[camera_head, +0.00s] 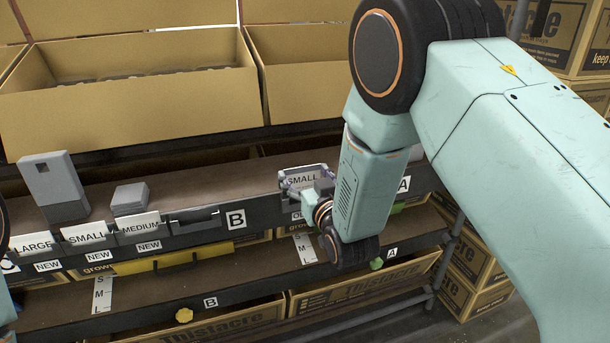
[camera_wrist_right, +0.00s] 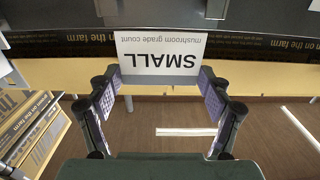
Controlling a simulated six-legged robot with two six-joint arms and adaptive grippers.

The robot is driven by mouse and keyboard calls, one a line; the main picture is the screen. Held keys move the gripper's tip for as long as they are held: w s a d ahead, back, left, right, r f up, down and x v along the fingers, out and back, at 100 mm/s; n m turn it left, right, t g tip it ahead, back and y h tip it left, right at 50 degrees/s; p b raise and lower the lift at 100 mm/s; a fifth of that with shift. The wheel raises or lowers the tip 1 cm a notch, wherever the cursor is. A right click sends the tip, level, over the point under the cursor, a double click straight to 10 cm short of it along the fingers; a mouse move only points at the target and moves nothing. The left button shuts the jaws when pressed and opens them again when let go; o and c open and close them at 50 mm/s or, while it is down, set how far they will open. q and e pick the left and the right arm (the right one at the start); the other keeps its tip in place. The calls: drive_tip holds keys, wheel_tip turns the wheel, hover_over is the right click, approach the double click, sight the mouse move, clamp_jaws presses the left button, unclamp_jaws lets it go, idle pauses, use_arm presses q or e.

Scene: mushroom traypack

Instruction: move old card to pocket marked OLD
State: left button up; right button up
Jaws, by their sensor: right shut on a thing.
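A white card reading SMALL (camera_head: 302,179) is at the front edge of the shelf, right of the B label. It also shows upside down in the right wrist view (camera_wrist_right: 160,58), between the finger pads. My right gripper (camera_head: 307,187) is shut on this card from the front. Below the card, a partly hidden label starting with OL (camera_head: 298,216) sits on the shelf edge; my gripper covers the rest. I cannot tell whether the card's lower edge is inside the pocket there. My left gripper is not in view.
Cards reading LARGE (camera_head: 32,244), SMALL (camera_head: 87,234) and MEDIUM (camera_head: 140,226) stand on the left shelf edge above NEW labels. A dark holder (camera_head: 195,217) beside them has no card showing. Grey blocks (camera_head: 54,187) and cardboard boxes (camera_head: 135,105) stand behind.

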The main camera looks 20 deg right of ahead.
sight(303, 188)
drive_tip(key=shift+f+b, duration=0.5)
drive_tip(key=shift+f, duration=0.25)
drive_tip(key=shift+f+b, duration=0.8)
drive_tip(key=shift+f, duration=0.5)
drive_tip(key=shift+f, duration=0.15)
drive_tip(key=o, duration=0.7)
drive_tip(key=s, duration=1.2)
drive_tip(key=shift+d, duration=0.25)
